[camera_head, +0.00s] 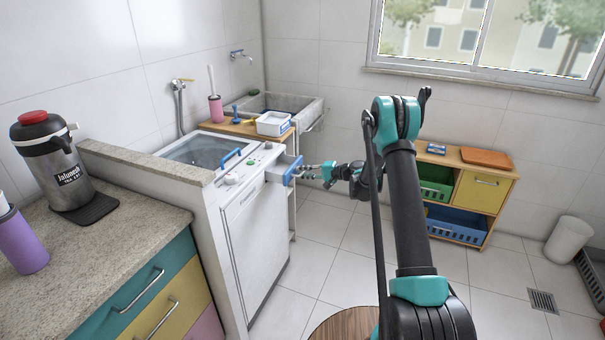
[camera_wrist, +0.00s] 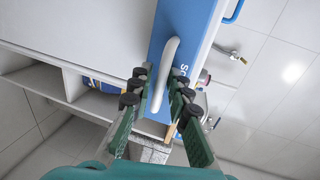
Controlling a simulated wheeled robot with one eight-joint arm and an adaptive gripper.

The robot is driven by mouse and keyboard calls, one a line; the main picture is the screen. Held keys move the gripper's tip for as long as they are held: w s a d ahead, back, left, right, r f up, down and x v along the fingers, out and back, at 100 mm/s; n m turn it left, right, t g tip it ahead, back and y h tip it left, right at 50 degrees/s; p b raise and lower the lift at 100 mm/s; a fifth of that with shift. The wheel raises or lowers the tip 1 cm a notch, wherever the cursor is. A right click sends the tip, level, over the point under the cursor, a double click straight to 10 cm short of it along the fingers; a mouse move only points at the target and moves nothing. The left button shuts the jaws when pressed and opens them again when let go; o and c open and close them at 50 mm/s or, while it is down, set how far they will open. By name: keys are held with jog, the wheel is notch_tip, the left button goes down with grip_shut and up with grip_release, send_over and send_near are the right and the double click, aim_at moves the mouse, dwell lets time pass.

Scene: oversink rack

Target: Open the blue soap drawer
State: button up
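The soap drawer has a blue front (camera_head: 291,172) and sticks out from the upper front of the white washing machine (camera_head: 250,235), with its pale side showing. In the wrist view, its blue front (camera_wrist: 192,28) carries a curved light grey handle (camera_wrist: 171,52). My gripper (camera_head: 304,171) is at the drawer front in the head view. In the wrist view, my gripper's dark-tipped fingers (camera_wrist: 162,86) lie on both sides of the handle, close against it. They appear shut on it; exact contact is hard to see. The drawer's inside is mostly hidden.
A stone-topped counter and low wall (camera_head: 150,160) stand left of the washer. A sink (camera_head: 290,108) and wooden shelf with a white tub (camera_head: 272,123) are behind it. A low cabinet (camera_head: 470,190) stands at the back right.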

jog(key=shift+d, duration=0.1)
jog(key=v, duration=1.1)
jog(key=shift+s+d, duration=0.2)
jog(key=shift+d, duration=0.15)
jog(key=shift+r, duration=0.1)
jog(key=s+d+r+n+g+h, duration=0.1)
jog(key=s+r+h, duration=0.2)
jog(key=s, duration=0.7)
jog(key=s+d+r+n+h, duration=0.1)
jog(key=s+r+h, duration=0.25)
jog(key=s, duration=0.55)
jog(key=s+d+f+n+h, duration=0.1)
jog(key=s+d+h, duration=0.3)
jog(key=s, duration=0.8)
jog(key=s+d+f+n+h, duration=0.1)
jog(key=s+d+f+h, duration=0.2)
jog(key=s+d, duration=0.4)
jog(key=s+h, duration=0.1)
jog(key=s, duration=0.5)
jog(key=shift+s+d, duration=0.2)
jog(key=shift+s, duration=0.1)
